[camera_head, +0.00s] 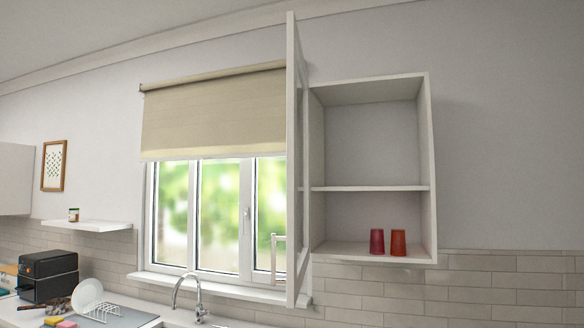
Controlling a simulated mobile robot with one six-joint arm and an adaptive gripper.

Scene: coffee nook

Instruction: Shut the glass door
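A white wall cabinet (428,150) hangs right of the window with its front open. Its glass door (292,90) is hinged on the left side and stands wide open, swung out from the wall and seen nearly edge-on. A pale vertical bar handle (274,258) is near the door's lower end, in front of the window. The glass pane itself is hard to make out from this angle. My gripper is not in view, so I cannot see whether it is open or shut.
Below the window are a faucet (188,290) and a dish rack (98,310). A black appliance (48,277) stands at left. The wall right of the cabinet is bare.

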